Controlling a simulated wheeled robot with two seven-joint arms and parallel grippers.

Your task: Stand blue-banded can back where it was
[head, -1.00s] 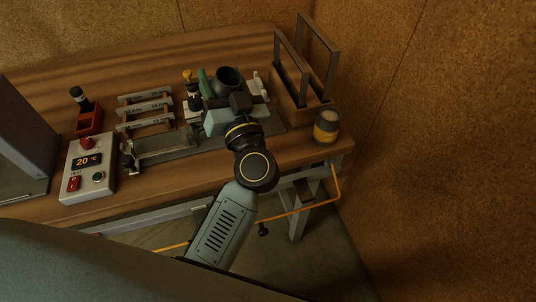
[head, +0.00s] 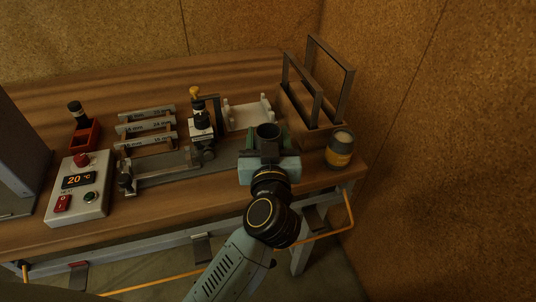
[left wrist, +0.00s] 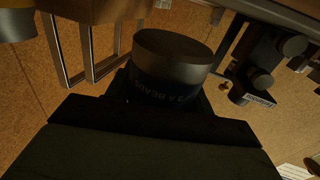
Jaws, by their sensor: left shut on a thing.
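The blue-banded can shows in the head view as a dark round can (head: 268,131) with its top facing up. In the left wrist view the can (left wrist: 175,62) has a grey end and a dark blue band with lettering. My left gripper (head: 267,150) is shut on it, in front of the wooden box at the right of the bench. The gripper's dark jaws (left wrist: 165,105) hide the can's lower part. I cannot tell how high it is above the bench. My right gripper is not in view.
A yellow-banded can (head: 340,149) stands close to the right edge of the bench (head: 215,208). A wooden box (head: 308,122) holds upright frames behind my gripper. A white rack (head: 247,114), a measuring device (head: 200,126) and a control box (head: 79,188) lie to the left.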

